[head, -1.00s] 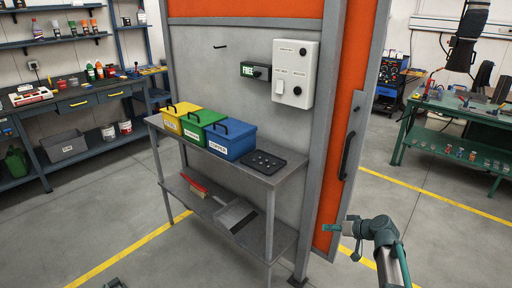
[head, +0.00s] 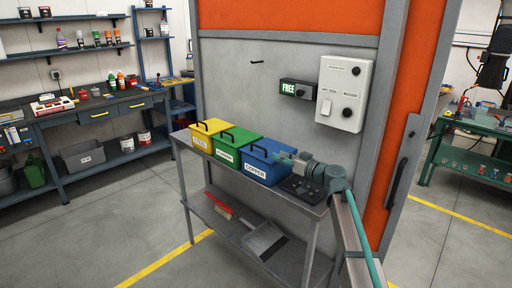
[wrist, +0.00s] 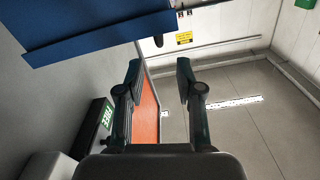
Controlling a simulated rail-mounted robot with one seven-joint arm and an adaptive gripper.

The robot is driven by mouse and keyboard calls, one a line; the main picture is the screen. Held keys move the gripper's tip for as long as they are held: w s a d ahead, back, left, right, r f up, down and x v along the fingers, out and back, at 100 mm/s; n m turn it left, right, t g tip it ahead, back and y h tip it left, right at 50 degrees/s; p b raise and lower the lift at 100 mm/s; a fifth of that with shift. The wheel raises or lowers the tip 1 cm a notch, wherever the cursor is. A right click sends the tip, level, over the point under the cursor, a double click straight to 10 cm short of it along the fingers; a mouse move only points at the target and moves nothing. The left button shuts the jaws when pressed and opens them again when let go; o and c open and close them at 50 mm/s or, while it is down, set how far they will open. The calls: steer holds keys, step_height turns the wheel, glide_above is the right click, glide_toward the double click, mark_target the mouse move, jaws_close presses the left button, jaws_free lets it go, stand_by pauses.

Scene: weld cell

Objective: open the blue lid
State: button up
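The blue lid (head: 270,154) sits closed on the blue bin (head: 262,173), labelled COPPER, at the right end of a row of three. A black handle (head: 260,149) stands on top of it. My gripper (head: 281,157) is at the right side of the blue lid in the head view, with its tips close to it; I cannot tell whether they touch. In the wrist view, my gripper (wrist: 158,72) has its two fingers wide apart with nothing between them. A blue part of the bin or lid (wrist: 95,32) fills the upper left there.
The green bin (head: 232,152) and yellow bin (head: 203,139) stand left of the blue one on a grey shelf table (head: 309,210). A black tray (head: 299,187) lies under my gripper. The wall behind carries a FREE sign (head: 297,89) and a white switch box (head: 343,92).

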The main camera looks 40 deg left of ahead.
mark_target(262, 148)
steer(key=a+p, duration=0.1)
steer(key=a, duration=0.5)
steer(key=a+p, duration=0.1)
steer(key=a, duration=0.2)
steer(key=shift+w+r+p, duration=0.1)
steer(key=shift+w+p, duration=0.2)
steer(key=shift+p, duration=0.05)
steer(key=shift+a, duration=0.55)
jaws_close()
